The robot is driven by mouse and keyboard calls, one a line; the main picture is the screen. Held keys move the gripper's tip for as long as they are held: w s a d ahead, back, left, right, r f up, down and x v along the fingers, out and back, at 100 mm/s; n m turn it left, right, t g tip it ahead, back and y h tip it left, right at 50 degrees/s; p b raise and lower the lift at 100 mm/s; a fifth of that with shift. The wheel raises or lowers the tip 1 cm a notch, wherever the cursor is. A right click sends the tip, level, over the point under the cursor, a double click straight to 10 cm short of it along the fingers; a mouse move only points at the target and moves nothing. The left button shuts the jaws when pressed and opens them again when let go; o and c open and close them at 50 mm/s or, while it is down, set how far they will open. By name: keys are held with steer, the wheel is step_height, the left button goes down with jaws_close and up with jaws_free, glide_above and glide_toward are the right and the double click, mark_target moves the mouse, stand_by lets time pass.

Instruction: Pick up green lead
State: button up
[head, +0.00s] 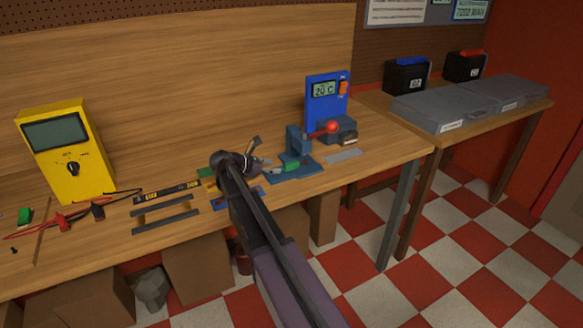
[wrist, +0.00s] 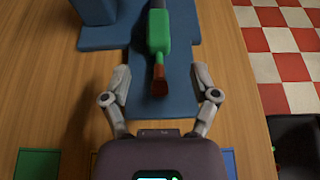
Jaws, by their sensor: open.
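The green lead (wrist: 158,35) lies on the blue base (wrist: 180,95) of a press-like tool in the wrist view. It has a green body, a grey far end and a red-brown near end. In the head view the green lead (head: 292,167) shows as a small green piece on the tool's base. My gripper (wrist: 162,76) is open and empty, with one finger on each side of the red-brown end and gaps between. In the head view my gripper (head: 265,158) is just left of the lead; its height above the base is hard to judge.
The blue tool (head: 298,140) has an upright post and a red-knobbed lever (head: 331,128) beside the lead. A blue temperature unit (head: 326,95) stands behind. A yellow meter (head: 65,150) with leads stands at left. The bench's front edge is close by.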

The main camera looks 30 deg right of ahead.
mark_target(284, 166)
steer(key=shift+b+x, duration=0.75)
steer(key=shift+x, duration=1.85)
steer(key=shift+w+r, duration=0.15)
steer(key=shift+r, duration=0.05)
jaws_close()
